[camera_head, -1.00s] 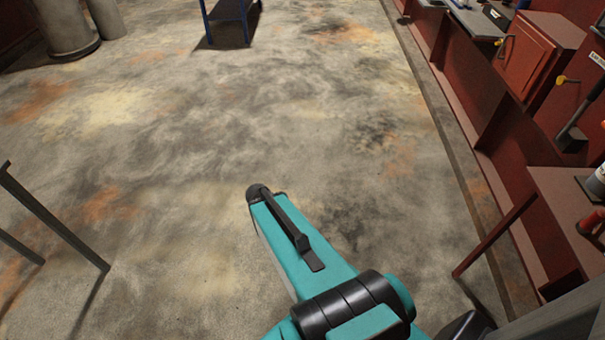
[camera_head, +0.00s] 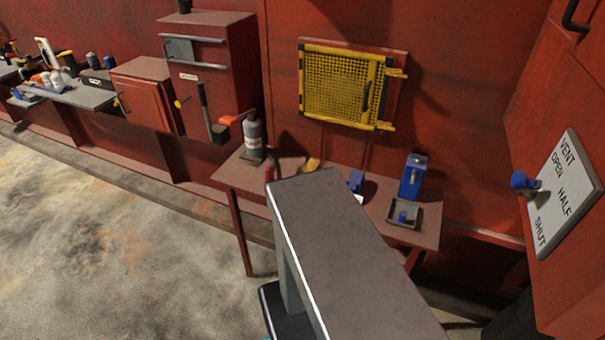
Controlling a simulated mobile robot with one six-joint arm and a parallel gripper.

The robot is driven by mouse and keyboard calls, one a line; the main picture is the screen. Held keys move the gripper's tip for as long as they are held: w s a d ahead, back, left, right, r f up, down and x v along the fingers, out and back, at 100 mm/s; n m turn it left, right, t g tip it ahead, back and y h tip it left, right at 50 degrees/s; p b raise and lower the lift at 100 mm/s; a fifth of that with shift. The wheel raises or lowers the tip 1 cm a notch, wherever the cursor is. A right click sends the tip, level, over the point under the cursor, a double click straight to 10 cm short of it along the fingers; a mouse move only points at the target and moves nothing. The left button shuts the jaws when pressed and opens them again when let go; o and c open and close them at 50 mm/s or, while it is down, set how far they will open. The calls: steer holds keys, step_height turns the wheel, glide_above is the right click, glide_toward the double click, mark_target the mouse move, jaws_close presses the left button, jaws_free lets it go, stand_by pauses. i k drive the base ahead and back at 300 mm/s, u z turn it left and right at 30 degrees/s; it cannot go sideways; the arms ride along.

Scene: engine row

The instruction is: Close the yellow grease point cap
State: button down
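I cannot make out a yellow grease point cap for certain in the head view. A small yellow item (camera_head: 312,164) lies on the red-brown table, partly hidden and too small to identify. A yellow mesh guard door (camera_head: 340,88) in a yellow frame is on the red wall above the table and looks shut. My gripper is not in view.
The table (camera_head: 236,172) holds a grey bottle (camera_head: 254,138), a blue dispenser (camera_head: 413,176) and a grey tray (camera_head: 418,221). A vent panel (camera_head: 565,195) with a blue knob is at right. A red cabinet (camera_head: 145,92) stands left. Floor at lower left is clear.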

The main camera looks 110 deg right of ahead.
mark_target(313, 164)
steer(key=u, duration=1.25)
steer(key=k, duration=0.15)
steer(key=z, duration=3.3)
steer(key=k, duration=0.7)
steer(key=u, duration=0.7)
steer(key=i, duration=0.3)
steer(key=z, duration=0.15)
